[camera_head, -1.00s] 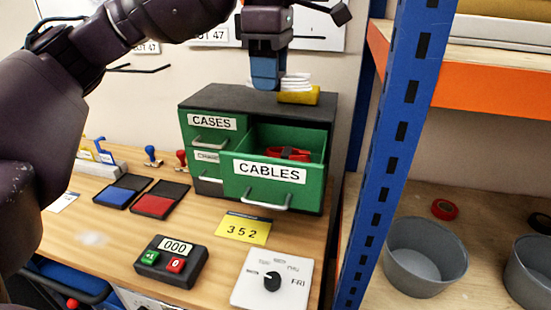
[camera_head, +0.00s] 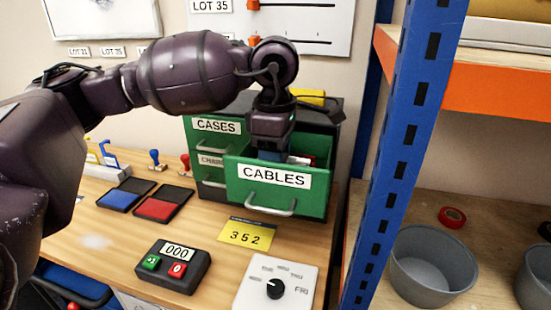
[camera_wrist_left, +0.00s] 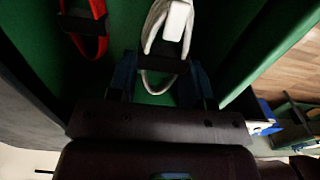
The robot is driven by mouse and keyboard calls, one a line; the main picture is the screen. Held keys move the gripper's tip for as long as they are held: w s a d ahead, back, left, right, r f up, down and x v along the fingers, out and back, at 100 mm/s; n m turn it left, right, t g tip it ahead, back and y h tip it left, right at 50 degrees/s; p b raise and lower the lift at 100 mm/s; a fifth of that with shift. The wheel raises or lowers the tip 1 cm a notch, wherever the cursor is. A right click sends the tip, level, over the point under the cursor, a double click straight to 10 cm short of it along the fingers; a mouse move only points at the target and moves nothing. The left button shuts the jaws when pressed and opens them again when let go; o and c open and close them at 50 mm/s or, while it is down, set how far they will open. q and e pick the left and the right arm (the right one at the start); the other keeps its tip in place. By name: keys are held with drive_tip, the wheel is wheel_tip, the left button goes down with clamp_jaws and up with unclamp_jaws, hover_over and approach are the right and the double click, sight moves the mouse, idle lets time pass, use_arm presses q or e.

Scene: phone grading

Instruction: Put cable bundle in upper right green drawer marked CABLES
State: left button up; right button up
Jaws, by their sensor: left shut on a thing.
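The open green drawer marked CABLES (camera_head: 242,196) sticks out at the upper right of the dark-topped cabinet. My left gripper (camera_head: 272,155) reaches down into it. In the left wrist view, my left gripper (camera_wrist_left: 160,80) is shut on a white cable bundle (camera_wrist_left: 165,22) with a dark band, inside the green walls. A red cable bundle (camera_wrist_left: 92,20) lies in the drawer beside it. In the head view the drawer front and gripper hide most of the white bundle. My right gripper is not in view.
A yellow object (camera_head: 308,97) lies on the cabinet top. The drawer marked CASES (camera_head: 215,140) is at the left. A blue shelf post (camera_head: 388,150) stands close on the right.

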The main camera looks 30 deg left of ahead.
use_arm(q)
drive_tip(key=shift+f, duration=0.4)
drive_tip(key=shift+f, duration=0.1)
drive_tip(key=shift+f, duration=0.35)
drive_tip(key=shift+f+b, duration=0.15)
drive_tip(key=shift+b, duration=0.15)
drive_tip(key=o, duration=0.6)
drive_tip(key=shift+o, duration=0.2)
